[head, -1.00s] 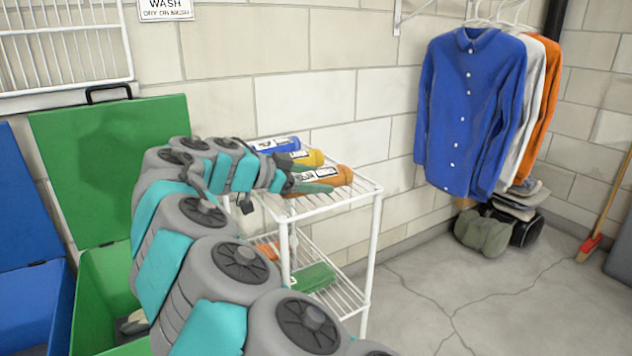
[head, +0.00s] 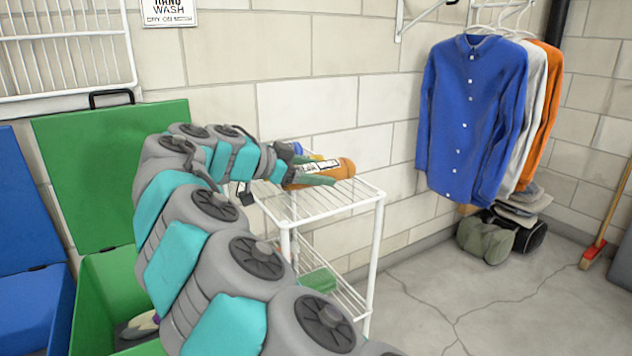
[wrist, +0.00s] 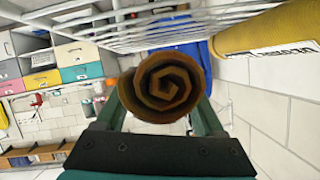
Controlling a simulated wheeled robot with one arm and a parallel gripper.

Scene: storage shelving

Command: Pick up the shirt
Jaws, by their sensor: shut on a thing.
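A rolled orange cloth bundle with a white label (head: 338,169), which looks like a rolled shirt, is between the green fingers of my gripper (head: 316,176). In the wrist view its spiral end (wrist: 166,86) faces the camera, with one finger of my gripper (wrist: 164,112) on each side. The gripper is shut on the roll, which appears lifted just above the top rack of a white wire shelf (head: 335,203). A blue shirt (head: 470,115) hangs on the wall at the right, in front of a white shirt (head: 532,115) and an orange shirt (head: 549,100).
A blue roll (head: 297,147) and a yellow roll (wrist: 262,32) lie close by on the top rack, mostly hidden in the head view. A green item (head: 318,279) is on the lower rack. An open green bin (head: 105,285) stands at left.

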